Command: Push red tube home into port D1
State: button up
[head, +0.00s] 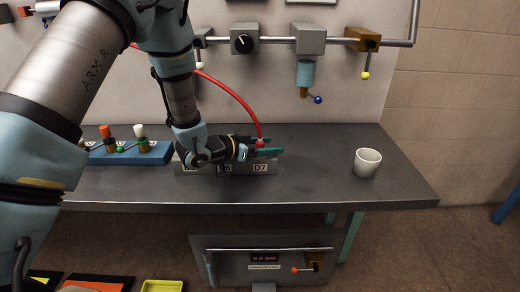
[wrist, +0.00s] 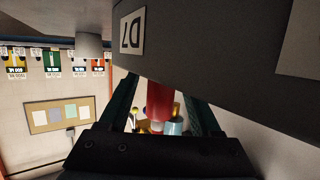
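The red tube (head: 236,95) arcs down from behind my arm to my gripper (head: 268,147) at the grey port block (head: 245,170). In the wrist view, a red tube end (wrist: 160,102) stands between the two dark green fingers of my gripper (wrist: 162,95), close to the block (wrist: 220,45). A narrow gap shows left of the tube; contact on both sides cannot be made out. The fingers stand apart with the tube between them. A D7 label (head: 260,167) is on the block; it appears upside down in the wrist view. My gripper hides the ports, and I cannot make out D1.
A white cup (head: 367,162) stands to the right on the grey bench (head: 330,185). A blue rack (head: 130,153) with coloured fittings is at left. Wall valves and a pipe (head: 310,40) hang above. The bench right of the block is clear up to the cup.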

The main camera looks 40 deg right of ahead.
grip_shut()
dwell(0.3)
jog(key=shift+r, duration=0.15)
